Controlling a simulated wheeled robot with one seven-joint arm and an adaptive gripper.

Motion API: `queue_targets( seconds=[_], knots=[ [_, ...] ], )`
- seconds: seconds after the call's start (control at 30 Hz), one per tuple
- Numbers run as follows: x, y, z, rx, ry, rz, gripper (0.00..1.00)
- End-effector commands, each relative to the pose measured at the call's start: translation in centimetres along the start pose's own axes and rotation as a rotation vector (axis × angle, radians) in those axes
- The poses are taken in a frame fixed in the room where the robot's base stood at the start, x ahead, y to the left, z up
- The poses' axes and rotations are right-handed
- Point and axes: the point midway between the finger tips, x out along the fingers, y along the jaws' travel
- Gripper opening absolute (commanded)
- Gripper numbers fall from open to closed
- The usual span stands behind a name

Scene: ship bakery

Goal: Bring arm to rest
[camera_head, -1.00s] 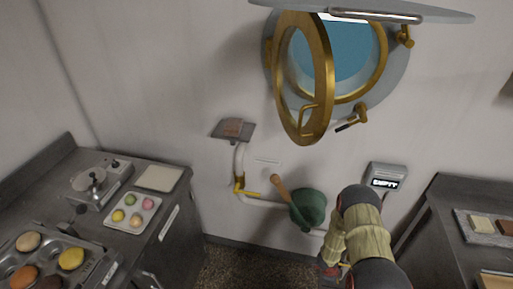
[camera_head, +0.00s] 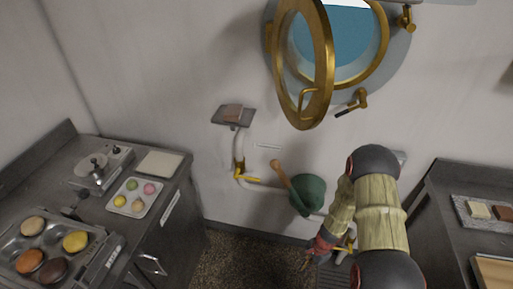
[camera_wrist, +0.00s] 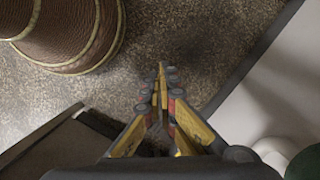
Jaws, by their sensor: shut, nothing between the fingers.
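My arm hangs in the right half of the head view, bent downward in front of the wall. My gripper (camera_head: 308,263) is low, above the speckled floor, partly hidden behind my own arm. In the wrist view my gripper (camera_wrist: 160,72) points down at the floor with its yellow fingers together. Nothing is held between them.
An open brass porthole (camera_head: 305,65) juts from the wall above. Counters stand at left (camera_head: 178,185) and right (camera_head: 440,235).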

Motion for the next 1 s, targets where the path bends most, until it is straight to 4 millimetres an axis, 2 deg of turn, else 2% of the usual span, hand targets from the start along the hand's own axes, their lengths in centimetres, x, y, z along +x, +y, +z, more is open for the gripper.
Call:
queue_targets(
  seconds=[0.03,0.23,0.5,0.8,1.0],
  knots=[
    [-2.6,-0.7,1.0,-0.063,-0.016,-0.009,0.00],
    [-11.8,-0.9,5.2,-0.318,-0.071,-0.010,0.00],
    [-22.9,1.2,9.7,-0.607,-0.066,0.010,0.00],
    [-33.1,5.6,13.6,-0.855,0.018,0.046,0.00],
    [-38.6,8.8,15.5,-0.977,0.116,0.064,0.00]
  ],
)
